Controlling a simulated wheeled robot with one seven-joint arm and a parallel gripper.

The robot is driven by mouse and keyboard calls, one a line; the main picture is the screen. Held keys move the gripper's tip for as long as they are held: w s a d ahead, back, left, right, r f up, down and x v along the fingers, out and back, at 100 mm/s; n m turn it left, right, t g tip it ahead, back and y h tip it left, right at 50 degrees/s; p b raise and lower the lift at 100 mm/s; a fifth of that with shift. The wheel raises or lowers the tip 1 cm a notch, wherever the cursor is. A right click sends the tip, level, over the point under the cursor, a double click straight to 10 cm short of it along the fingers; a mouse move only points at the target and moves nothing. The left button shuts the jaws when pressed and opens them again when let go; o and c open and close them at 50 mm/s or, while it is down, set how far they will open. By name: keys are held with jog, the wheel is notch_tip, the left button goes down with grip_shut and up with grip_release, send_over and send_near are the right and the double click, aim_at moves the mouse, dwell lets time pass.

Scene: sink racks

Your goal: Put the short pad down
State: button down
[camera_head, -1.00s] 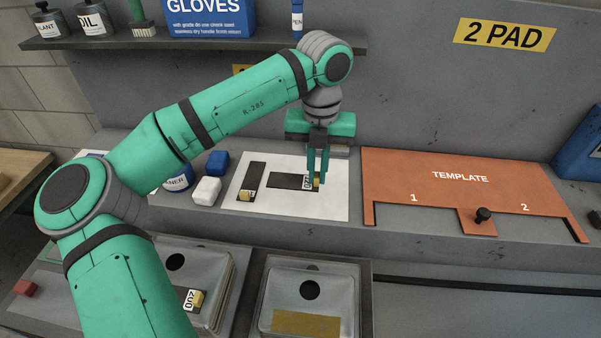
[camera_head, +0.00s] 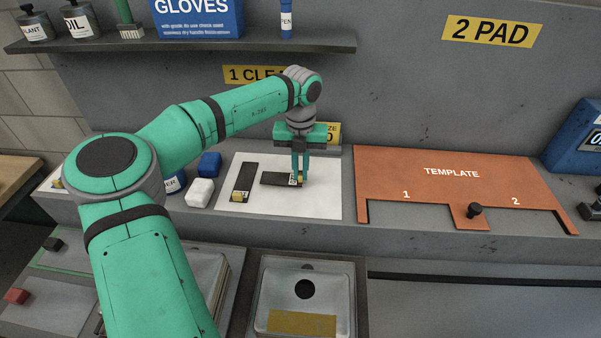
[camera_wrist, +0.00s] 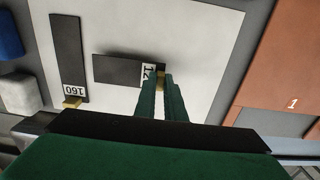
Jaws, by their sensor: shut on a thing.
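The short black pad (camera_head: 278,179) has a yellow end tab and a white label, partly hidden, that starts with 12. It is level over the white sheet (camera_head: 320,205). My gripper (camera_head: 300,178) is shut on its right end, by the yellow tab. In the wrist view, the pad (camera_wrist: 120,69) stretches left from the fingers (camera_wrist: 161,82), with a soft shadow along its far edge. I cannot tell whether it touches the sheet or hangs just above. A longer black pad (camera_head: 243,182), labelled 160 in the wrist view (camera_wrist: 68,55), lies to its left.
A white block (camera_head: 199,193) and a blue block (camera_head: 209,165) stand left of the sheet. An orange template board (camera_head: 450,185) lies to the right. A basin (camera_head: 262,300) is in front. The front right of the sheet is bare.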

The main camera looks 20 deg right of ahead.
jog(key=shift+f, duration=0.55)
jog(key=shift+f, duration=0.2)
jog(key=c, duration=1.8)
grip_release()
jog(key=shift+c, duration=0.2)
notch_tip(320, 180, up, 7)
jog(key=shift+d+r, duration=0.1)
jog(key=shift+r, duration=0.35)
